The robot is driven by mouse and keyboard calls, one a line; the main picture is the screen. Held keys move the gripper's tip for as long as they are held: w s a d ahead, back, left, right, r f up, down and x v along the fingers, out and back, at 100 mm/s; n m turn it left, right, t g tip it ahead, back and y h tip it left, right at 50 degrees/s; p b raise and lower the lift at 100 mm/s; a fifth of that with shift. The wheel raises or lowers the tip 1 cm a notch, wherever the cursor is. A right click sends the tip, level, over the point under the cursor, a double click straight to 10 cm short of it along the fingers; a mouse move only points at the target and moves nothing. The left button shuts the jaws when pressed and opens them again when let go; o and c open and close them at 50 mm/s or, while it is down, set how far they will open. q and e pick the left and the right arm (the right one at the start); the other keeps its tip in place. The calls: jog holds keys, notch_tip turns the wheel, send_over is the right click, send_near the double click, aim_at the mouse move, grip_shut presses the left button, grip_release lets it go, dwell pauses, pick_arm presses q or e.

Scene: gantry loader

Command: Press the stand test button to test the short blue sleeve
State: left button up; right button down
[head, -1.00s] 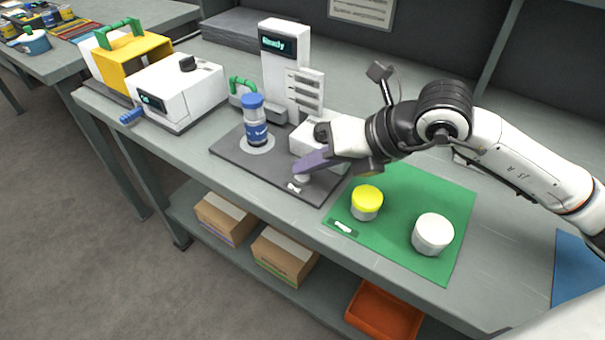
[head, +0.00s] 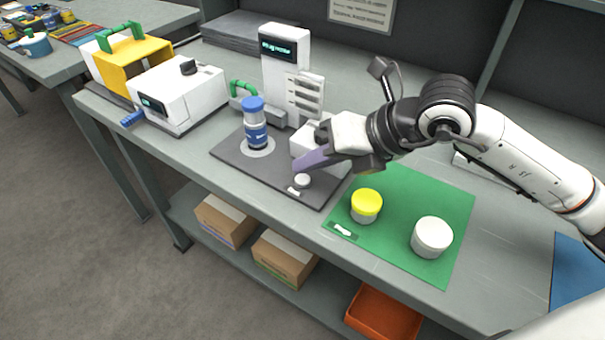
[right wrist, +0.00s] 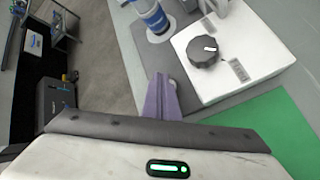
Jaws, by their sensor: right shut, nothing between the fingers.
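The short blue sleeve (head: 257,134), with a blue top and a white band, stands upright on a round pale spot of the dark grey stand base (head: 228,146). It also shows cut off at the top of the right wrist view (right wrist: 153,17). The white round test button (head: 302,180) is at the front of the base, beside a small white label. My right gripper (head: 297,166) is shut and empty, its purple fingers just above the button with a small gap showing. The stand's display (head: 277,48) shows lit text, too small to read surely. My left gripper is not in view.
A white block with a black knob (right wrist: 207,52) stands right beside my right fingers. A green mat (head: 399,247) holds a yellow-lidded jar (head: 366,204) and a white jar (head: 432,237). A white machine (head: 178,92) with a blue handle is at the left.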

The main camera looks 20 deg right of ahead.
aim_at(309, 181)
jog(key=shift+r+p, duration=1.6)
jog(key=shift+r, duration=0.95)
jog(key=shift+f, duration=0.1)
